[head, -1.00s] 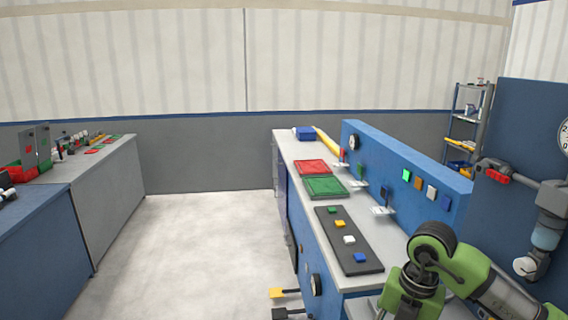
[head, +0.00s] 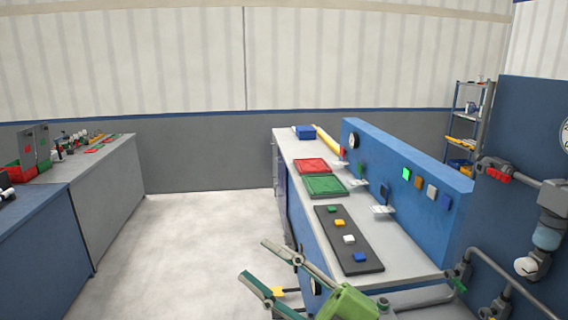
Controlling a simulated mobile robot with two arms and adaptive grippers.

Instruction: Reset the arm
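My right gripper (head: 254,259) is at the bottom centre of the head view, in front of the near end of the right-hand workbench. Its two long grey-green fingers point up and left and are spread wide apart. Nothing shows between them. Its green body (head: 346,303) is cut by the bottom edge. My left gripper is not in the head view.
The workbench (head: 405,258) carries a red tray (head: 311,167), a green tray (head: 325,185), a dark board (head: 366,263) with coloured blocks and a blue panel (head: 400,150). Pipework (head: 490,262) stands at right. The floor (head: 200,240) at left is open.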

